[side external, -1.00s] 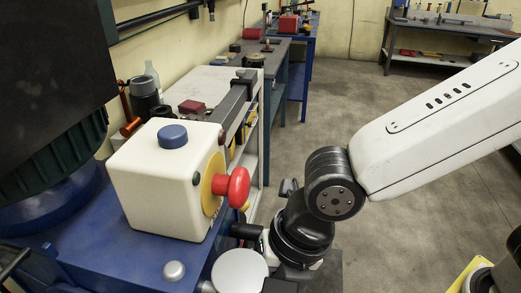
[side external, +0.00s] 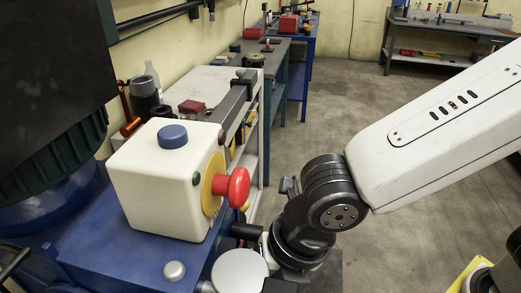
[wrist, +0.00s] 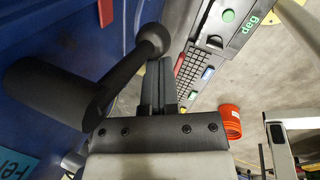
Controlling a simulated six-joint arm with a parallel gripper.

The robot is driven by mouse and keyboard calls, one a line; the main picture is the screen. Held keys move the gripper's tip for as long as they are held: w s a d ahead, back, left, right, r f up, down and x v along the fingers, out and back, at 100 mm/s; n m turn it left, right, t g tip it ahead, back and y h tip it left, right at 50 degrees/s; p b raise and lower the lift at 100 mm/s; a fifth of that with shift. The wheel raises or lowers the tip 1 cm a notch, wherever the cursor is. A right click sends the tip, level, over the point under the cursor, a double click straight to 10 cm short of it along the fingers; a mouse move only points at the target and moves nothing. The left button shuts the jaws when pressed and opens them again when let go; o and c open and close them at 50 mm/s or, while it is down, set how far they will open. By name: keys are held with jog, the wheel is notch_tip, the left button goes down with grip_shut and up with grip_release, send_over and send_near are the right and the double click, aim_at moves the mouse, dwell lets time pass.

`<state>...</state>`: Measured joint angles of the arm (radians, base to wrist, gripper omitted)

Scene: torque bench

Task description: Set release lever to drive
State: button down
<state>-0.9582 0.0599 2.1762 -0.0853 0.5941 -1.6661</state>
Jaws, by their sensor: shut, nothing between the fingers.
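A black lever with a ball-shaped knob (wrist: 154,40) and a thick cylindrical end (wrist: 42,88) shows in the wrist view; it looks like the release lever. Its bar runs diagonally down and left from the knob beside a blue surface. My gripper (wrist: 158,66) is shut and empty, its fingertips close below the knob in the picture. I cannot tell whether they touch it. In the side view my fingers are hidden behind or below my dark wrist, beside the blue bench (side external: 130,262). No drive marking is readable.
A white box (side external: 155,190) with a red mushroom button (side external: 236,187) and a blue button (side external: 172,136) stands on the bench close to my wrist. The wrist view shows a keyboard panel (wrist: 196,62) and an orange bucket (wrist: 230,122).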

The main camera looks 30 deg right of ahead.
jog(key=shift+r, duration=0.1)
jog(key=s+r, duration=0.4)
jog(key=r, duration=0.4)
jog(key=shift+s+r, duration=0.25)
jog(key=shift+r, duration=0.15)
jog(key=w+d+f+m+h, duration=0.1)
jog(key=w+d+f+m, duration=0.4)
jog(key=d+m, duration=0.3)
jog(key=w+d+f+m, duration=0.5)
jog(key=w+d+m, duration=0.1)
jog(key=d+m, duration=0.1)
jog(key=d+f+m, duration=0.3)
jog(key=d+m, duration=0.5)
jog(key=s+d+f+m+h, duration=0.1)
jog(key=d+f+m, duration=0.3)
jog(key=d+m, duration=0.3)
jog(key=shift+s+d+f+m+h, duration=0.2)
jog(key=shift+s+d+m+h, duration=0.15)
jog(key=shift+d, duration=0.35)
